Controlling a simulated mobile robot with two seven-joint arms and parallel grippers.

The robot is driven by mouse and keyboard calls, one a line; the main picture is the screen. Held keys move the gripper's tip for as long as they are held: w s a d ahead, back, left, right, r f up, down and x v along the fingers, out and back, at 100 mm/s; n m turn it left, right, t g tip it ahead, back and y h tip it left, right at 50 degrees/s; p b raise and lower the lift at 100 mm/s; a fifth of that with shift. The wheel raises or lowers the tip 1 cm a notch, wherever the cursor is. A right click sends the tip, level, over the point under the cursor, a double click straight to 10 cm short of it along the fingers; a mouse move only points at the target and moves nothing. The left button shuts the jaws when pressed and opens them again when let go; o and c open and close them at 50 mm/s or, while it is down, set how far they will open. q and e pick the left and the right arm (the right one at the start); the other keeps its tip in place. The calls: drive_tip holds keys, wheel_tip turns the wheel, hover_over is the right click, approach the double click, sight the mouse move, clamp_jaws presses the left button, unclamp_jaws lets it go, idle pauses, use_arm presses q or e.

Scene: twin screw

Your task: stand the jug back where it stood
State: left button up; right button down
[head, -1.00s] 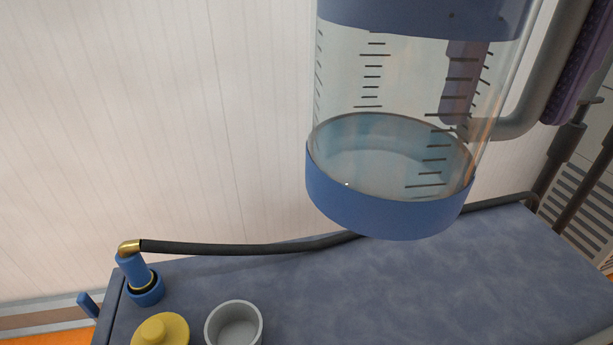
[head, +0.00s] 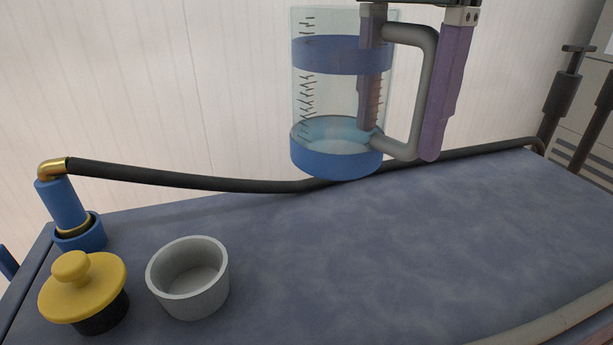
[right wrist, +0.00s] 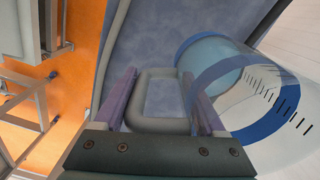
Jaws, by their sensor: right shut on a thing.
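The jug (head: 338,108) is clear, with blue bands, dark graduation marks and a grey handle (head: 421,75). A little pale liquid lies in its bottom. It is upright and appears to hang above the blue-grey table top (head: 420,230), near the back. My left gripper is not in view.
A grey cup (head: 188,278) and a yellow-lidded dark pot (head: 84,290) stand at the front left. Behind them is a blue fitting (head: 66,212) with a black hose (head: 190,180) running along the table's back. The table's middle and right are clear.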

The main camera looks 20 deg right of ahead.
wheel_tip(320, 180, down, 14)
drive_tip(key=shift+r, duration=0.1)
idle(0.5)
unclamp_jaws()
drive_tip(key=shift+f, duration=0.2)
wheel_tip(320, 180, up, 12)
drive_tip(key=shift+w+r, duration=0.1)
drive_tip(key=shift+r, duration=0.05)
